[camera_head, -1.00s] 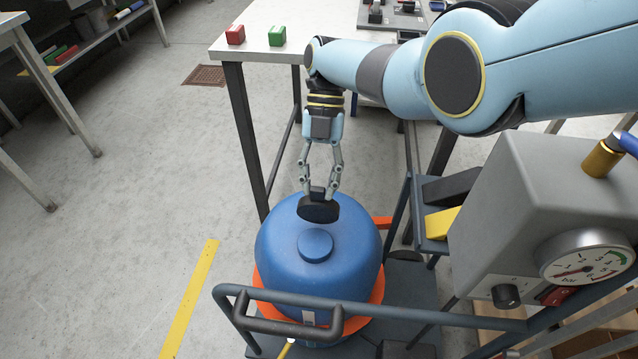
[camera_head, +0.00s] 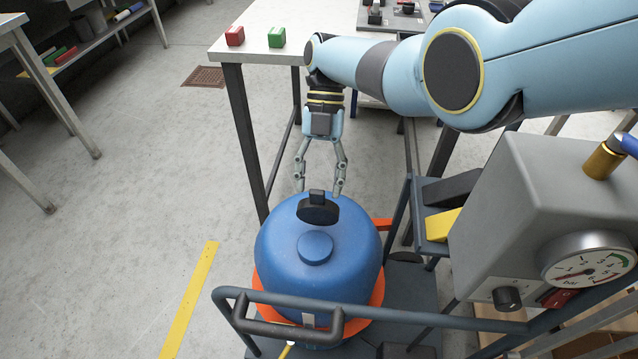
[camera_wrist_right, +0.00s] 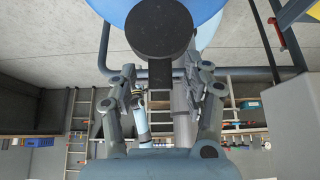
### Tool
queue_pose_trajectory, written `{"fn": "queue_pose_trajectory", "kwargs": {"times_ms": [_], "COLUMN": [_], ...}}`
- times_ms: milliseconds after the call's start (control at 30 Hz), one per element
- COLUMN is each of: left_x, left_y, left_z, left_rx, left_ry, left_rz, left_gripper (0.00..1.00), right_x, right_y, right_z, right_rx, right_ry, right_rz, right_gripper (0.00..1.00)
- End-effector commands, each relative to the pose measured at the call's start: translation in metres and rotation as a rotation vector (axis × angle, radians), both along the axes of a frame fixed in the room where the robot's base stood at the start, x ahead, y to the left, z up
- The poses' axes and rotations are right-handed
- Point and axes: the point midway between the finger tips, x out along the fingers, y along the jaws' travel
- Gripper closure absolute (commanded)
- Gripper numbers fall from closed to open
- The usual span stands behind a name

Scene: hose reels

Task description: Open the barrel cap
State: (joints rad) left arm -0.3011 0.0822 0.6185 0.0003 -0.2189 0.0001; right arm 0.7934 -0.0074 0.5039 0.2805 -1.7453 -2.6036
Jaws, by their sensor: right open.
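The blue barrel (camera_head: 345,260) stands upright in the lower middle of the head view. Its black round cap (camera_head: 318,212) is at the barrel's far upper side, with a short dark tab (camera_head: 317,195) sticking up. My right gripper (camera_head: 319,189) is open above the cap, its fingers spread on either side of the tab and apart from it. The right wrist view shows the cap (camera_wrist_right: 160,30) close, in front of the barrel (camera_wrist_right: 108,8). Whether the cap is loose or seated cannot be told. My left gripper is not in view.
A blue round plug (camera_head: 315,248) sits on the barrel's top. A dark rail (camera_head: 400,311) crosses in front of the barrel. A grey gauge box (camera_head: 545,215) stands at right. A white table (camera_head: 300,20) with red and green blocks is behind.

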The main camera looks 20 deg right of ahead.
Motion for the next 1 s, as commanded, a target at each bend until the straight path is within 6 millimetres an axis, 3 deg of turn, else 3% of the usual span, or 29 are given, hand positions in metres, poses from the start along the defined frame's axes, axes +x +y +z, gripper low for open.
{"fn": "queue_pose_trajectory", "kwargs": {"times_ms": [300, 500, 1000], "left_x": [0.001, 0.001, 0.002], "left_y": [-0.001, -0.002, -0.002], "left_z": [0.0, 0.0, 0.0], "left_rx": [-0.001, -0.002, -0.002], "left_ry": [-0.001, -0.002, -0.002], "left_rz": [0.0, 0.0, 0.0], "left_gripper": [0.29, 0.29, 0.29], "right_x": [0.032, 0.045, 0.049], "right_y": [-0.019, -0.028, -0.03], "right_z": [0.06, 0.085, 0.092], "right_rx": [-0.001, -0.001, -0.001], "right_ry": [-0.003, -0.001, -0.001], "right_rz": [-0.001, -0.001, -0.001], "right_gripper": [0.5, 0.5, 0.5]}}
